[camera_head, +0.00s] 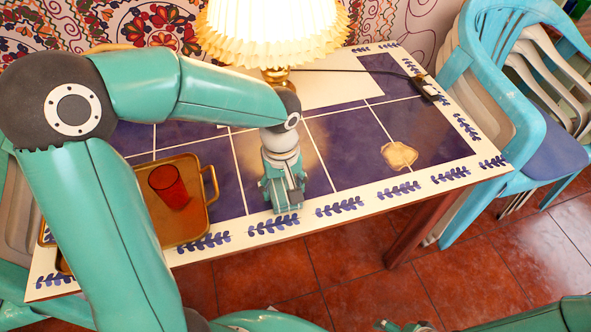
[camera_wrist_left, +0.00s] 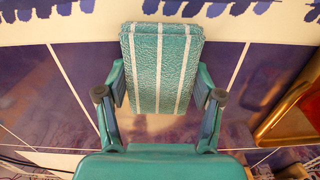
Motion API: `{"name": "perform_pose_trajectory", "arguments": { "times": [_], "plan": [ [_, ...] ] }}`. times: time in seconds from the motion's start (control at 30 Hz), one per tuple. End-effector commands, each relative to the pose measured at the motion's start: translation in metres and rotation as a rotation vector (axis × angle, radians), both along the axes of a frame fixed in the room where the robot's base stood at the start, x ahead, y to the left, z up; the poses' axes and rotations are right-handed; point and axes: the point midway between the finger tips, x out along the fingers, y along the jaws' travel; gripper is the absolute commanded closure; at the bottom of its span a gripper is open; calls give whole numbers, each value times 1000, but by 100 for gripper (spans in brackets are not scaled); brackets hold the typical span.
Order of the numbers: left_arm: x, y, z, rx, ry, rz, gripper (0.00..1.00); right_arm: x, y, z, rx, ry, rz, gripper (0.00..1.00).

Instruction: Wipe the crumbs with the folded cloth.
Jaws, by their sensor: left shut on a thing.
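The folded cloth (camera_wrist_left: 162,62), teal with pale stripes, is between the fingers of my left gripper (camera_wrist_left: 160,92) in the left wrist view. In the head view my left gripper (camera_head: 284,196) points down at the table's front middle, shut on the cloth, which is hard to tell from the teal fingers. Whether the cloth touches the tabletop is unclear. A beige, crumb-coloured patch (camera_head: 398,155) lies on the blue tiles, right of my left gripper and apart from it. Part of my right gripper (camera_head: 402,326) shows at the bottom edge, mostly cut off.
The table (camera_head: 344,208) has a white leaf border. A brass tray (camera_head: 212,186) with a red cup (camera_head: 168,185) stands left of my left gripper. A lit lamp (camera_head: 272,32) stands behind; its cord runs to a dark plug block (camera_head: 430,92). Blue chairs (camera_head: 545,125) stand right.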

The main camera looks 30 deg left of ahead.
Motion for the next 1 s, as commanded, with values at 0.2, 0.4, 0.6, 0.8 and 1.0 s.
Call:
{"name": "perform_pose_trajectory", "arguments": {
  "times": [0.2,0.4,0.6,0.8,1.0],
  "plan": [
    [-2,-7,20,-1,-3,2,66,0,0,10,0,0,0,17],
    [-2,-7,39,-1,1,1,66,0,0,24,0,0,0,17],
    [-2,-8,57,-1,0,-1,66,0,0,37,0,0,0,17],
    [-1,-9,74,-1,0,-4,66,0,0,50,0,0,0,17],
    [-1,-9,81,-1,0,-6,66,0,0,55,0,0,0,17]
  ]
}}
